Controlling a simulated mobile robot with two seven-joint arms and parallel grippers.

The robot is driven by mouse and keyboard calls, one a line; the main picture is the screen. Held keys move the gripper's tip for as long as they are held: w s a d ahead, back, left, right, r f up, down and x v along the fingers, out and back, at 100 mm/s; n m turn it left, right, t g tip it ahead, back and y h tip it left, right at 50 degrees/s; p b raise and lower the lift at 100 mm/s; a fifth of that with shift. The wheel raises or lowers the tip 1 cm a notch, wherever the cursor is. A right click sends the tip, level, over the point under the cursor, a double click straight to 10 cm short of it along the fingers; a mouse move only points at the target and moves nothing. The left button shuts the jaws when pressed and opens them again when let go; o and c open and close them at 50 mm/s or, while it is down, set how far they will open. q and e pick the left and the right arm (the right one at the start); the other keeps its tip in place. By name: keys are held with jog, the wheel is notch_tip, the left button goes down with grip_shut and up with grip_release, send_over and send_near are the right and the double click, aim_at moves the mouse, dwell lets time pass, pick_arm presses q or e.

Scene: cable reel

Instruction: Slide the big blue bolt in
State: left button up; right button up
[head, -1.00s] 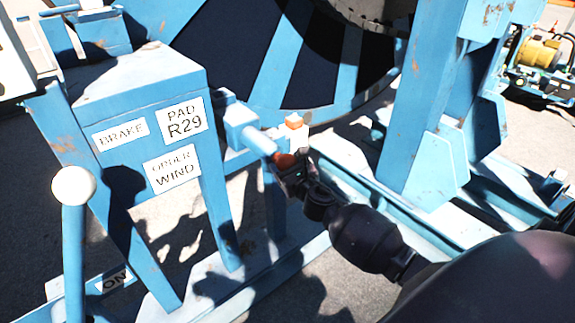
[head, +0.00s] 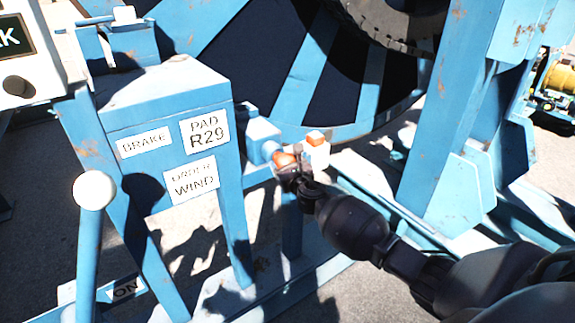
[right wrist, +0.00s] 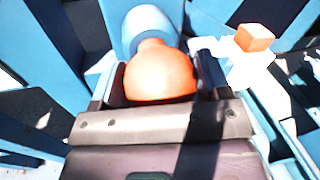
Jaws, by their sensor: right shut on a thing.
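The big blue bolt (head: 268,149) shows as a short light-blue cylinder at the blue housing right of the labelled cabinet, with an orange knob (head: 285,159) on its near end. In the right wrist view the orange knob (right wrist: 160,74) sits between my two fingers, with the blue bolt (right wrist: 146,27) beyond it. My right gripper (head: 291,172) is shut on the knob. The bolt's far end is hidden by the housing (head: 262,132). My left gripper is not in view.
A white block with an orange top (head: 316,137) stands just right of the knob, close to my gripper. The blue cabinet (head: 160,110) with BRAKE and PAD R29 labels is at left. A white-balled lever (head: 93,190) stands in front. A blue upright (head: 445,120) rises at right.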

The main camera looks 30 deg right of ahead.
jog(key=o, duration=0.8)
jog(key=shift+w+r, duration=0.1)
jog(key=shift+r, duration=0.1)
jog(key=o, duration=0.4)
jog(key=shift+w+a+f, duration=0.1)
jog(key=shift+w+f, duration=0.05)
jog(key=shift+w, duration=0.05)
jog(key=shift+o, duration=0.2)
jog(key=shift+s, duration=0.1)
jog(key=shift+s, duration=0.15)
jog(key=s+a+p, duration=0.1)
jog(key=s+p, duration=0.1)
jog(key=s, duration=0.8)
jog(key=shift+s, duration=0.2)
jog(key=shift+a, duration=0.1)
